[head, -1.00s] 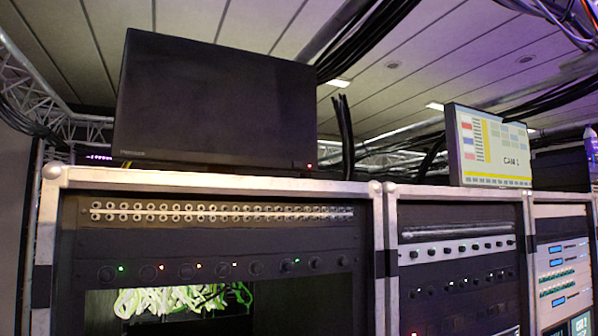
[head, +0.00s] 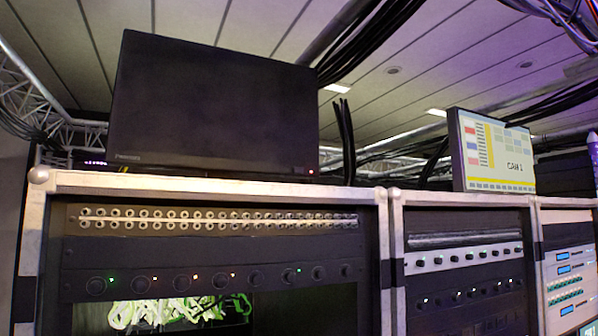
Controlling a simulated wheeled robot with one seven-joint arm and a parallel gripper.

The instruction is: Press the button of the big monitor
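The big monitor (head: 212,110) is a wide black screen, dark, standing on top of the left rack case. A small red light (head: 311,172) glows at the lower right corner of its bezel, on or beside a small dark block that looks like the button (head: 300,170). A faint brand mark shows at the lower left of the bezel. My gripper is not in view.
The left rack case (head: 210,189) has pale metal edges, a row of sockets and a row of knobs. A smaller lit monitor (head: 495,153) stands on the rack case (head: 462,199) to the right. Black cables (head: 346,140) hang between the monitors. Trusses run overhead.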

